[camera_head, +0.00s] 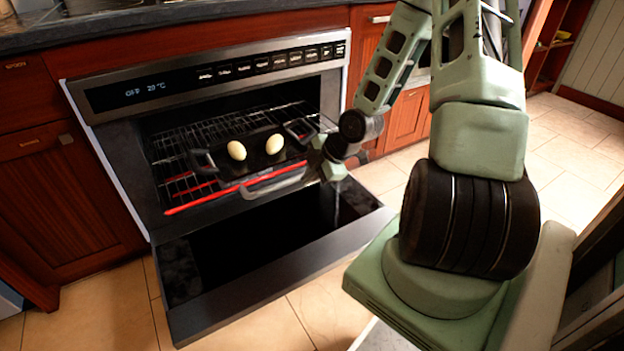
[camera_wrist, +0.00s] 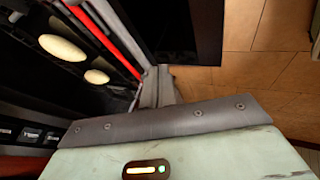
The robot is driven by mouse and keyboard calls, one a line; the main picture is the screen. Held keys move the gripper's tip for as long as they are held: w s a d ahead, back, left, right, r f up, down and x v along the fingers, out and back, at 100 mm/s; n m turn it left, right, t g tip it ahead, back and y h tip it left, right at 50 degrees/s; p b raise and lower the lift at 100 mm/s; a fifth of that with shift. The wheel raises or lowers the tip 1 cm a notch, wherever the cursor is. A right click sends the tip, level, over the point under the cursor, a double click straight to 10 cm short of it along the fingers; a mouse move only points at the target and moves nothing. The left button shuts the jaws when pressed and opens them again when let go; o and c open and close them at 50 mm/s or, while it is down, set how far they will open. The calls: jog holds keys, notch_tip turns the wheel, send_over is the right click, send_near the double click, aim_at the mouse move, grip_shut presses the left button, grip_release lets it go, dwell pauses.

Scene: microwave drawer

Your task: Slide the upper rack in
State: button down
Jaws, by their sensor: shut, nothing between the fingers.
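The oven (camera_head: 90,130) is open, with its door (camera_head: 250,240) folded down. A dark wire upper rack (camera_head: 195,135) is inside, partly hidden by a dark tray (camera_head: 205,162) holding two pale eggs (camera_head: 237,150) (camera_head: 275,144). A red bar (camera_head: 190,207) runs along the front of a rack; I cannot tell for sure which one. My gripper (camera_head: 330,168) is shut and empty at the right front of the rack. In the wrist view, my fingertips (camera_wrist: 157,82) are close to the end of the red bar (camera_wrist: 105,42); contact is unclear. The eggs (camera_wrist: 62,47) show there too.
A light grey-rimmed tray or dish (camera_head: 275,184) sits below the egg tray at the front. The lowered door extends over the tiled floor (camera_head: 90,320). Wooden cabinets (camera_head: 60,200) flank the oven, and a dark counter (camera_head: 170,15) lies above it.

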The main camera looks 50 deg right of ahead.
jog(key=w+f+b, duration=0.3)
jog(key=w+f, duration=0.3)
jog(key=shift+w+a, duration=0.15)
jog(key=shift+w, duration=0.25)
jog(key=shift+r, duration=0.1)
